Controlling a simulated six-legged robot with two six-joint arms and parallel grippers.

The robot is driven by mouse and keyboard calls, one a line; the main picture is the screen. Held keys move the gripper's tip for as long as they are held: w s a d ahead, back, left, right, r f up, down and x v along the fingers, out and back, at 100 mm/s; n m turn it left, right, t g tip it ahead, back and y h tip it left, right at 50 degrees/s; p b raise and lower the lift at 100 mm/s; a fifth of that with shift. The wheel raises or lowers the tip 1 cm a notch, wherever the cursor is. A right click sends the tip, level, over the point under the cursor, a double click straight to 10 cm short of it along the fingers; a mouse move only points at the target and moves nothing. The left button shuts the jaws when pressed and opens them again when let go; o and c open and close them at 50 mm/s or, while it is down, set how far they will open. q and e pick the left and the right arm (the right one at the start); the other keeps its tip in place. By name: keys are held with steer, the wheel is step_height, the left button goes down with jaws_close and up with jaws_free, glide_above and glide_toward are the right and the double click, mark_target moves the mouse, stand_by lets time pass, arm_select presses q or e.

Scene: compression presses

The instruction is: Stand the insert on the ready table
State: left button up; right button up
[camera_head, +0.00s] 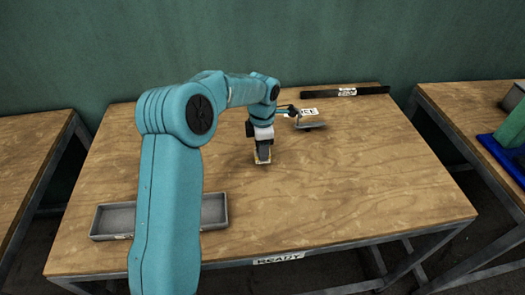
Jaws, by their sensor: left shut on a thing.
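The ready table (350,200) is a wooden-topped table with a "READY" label (278,258) on its front edge. My left arm comes in from the left over it. My left gripper (263,157) points down near the middle of the table top. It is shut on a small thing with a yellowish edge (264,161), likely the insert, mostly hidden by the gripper. I cannot tell whether that thing touches the table. My right gripper is not in view.
A grey tray (214,210) lies at the front left, partly behind my arm. A small grey metal piece (311,126) lies beyond the gripper, by a white label (308,111). A black bar (345,91) lies along the back edge. The table's right side is clear.

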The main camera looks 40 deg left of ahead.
arm_select(q)
steer(key=shift+w+f, duration=0.2)
steer(key=shift+f, duration=0.85)
steer(key=shift+s, duration=0.15)
steer(key=shift+f, duration=0.1)
steer(key=o, duration=1.1)
steer(key=shift+o, duration=0.2)
step_height(320, 180, up, 12)
steer(key=shift+r, duration=0.2)
